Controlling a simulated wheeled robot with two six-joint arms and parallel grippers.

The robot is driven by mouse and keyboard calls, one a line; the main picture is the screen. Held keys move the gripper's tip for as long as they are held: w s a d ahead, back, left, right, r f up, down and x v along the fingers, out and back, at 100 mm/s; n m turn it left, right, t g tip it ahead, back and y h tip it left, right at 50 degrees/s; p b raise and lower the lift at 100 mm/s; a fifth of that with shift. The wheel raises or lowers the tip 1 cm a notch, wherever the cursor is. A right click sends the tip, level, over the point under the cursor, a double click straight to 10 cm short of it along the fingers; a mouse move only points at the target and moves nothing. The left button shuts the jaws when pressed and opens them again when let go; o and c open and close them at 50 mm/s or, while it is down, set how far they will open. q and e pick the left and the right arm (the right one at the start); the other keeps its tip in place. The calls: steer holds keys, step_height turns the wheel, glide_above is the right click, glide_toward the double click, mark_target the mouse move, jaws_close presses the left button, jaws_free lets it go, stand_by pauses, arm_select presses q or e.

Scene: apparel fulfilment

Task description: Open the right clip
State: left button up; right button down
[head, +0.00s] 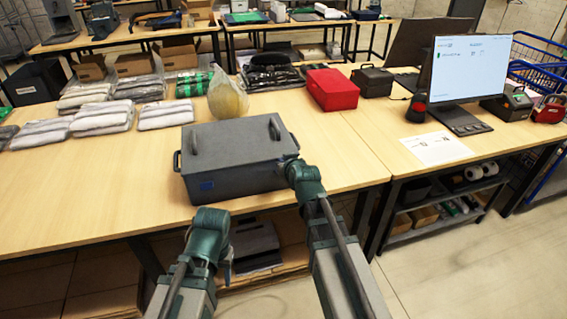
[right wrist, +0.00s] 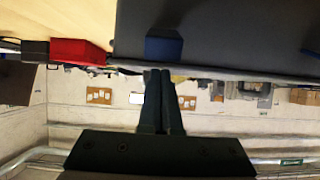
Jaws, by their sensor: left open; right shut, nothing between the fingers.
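A dark grey lidded box (head: 230,158) stands on the wooden table, with handles on its lid and side. A blue clip (head: 207,186) shows at the left of its front face. In the right wrist view another blue clip (right wrist: 163,47) shows on the box's dark wall (right wrist: 235,35); in the head view my right arm covers that part. My right gripper (right wrist: 159,75) is shut and empty, its fingertips just short of this clip in the picture; I cannot tell whether they touch. My left gripper (head: 228,268) is open and empty, in front of the table's edge, low and apart from the box.
A filled yellowish bag (head: 228,97) stands behind the box, with bagged garments (head: 100,118) to the left. A red box (head: 332,89) and a black case (head: 372,81) stand behind right. A monitor (head: 468,68) stands on the right-hand table.

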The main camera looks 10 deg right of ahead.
steer(key=shift+w+f, duration=0.1)
steer(key=shift+w, duration=0.25)
arm_select(q)
steer(key=shift+f, duration=0.1)
arm_select(e)
steer(key=shift+w+r+p, duration=0.15)
steer(key=shift+r+p, duration=0.15)
steer(key=shift+r, duration=0.1)
steer(key=r+p, duration=0.1)
steer(key=w+r+p, duration=0.1)
steer(key=r+p, duration=0.1)
steer(key=shift+r, duration=0.2)
arm_select(q)
steer(key=r, duration=0.1)
steer(key=s+r+p, duration=0.1)
steer(key=r, duration=0.1)
steer(key=s+d+r, duration=0.1)
steer(key=r, duration=0.1)
steer(key=shift+d, duration=0.1)
arm_select(e)
steer(key=s, duration=0.9)
steer(key=shift+s+d+r, duration=0.15)
steer(key=shift+s+r, duration=0.05)
steer(key=shift+r, duration=0.2)
arm_select(q)
steer(key=shift+w, duration=0.1)
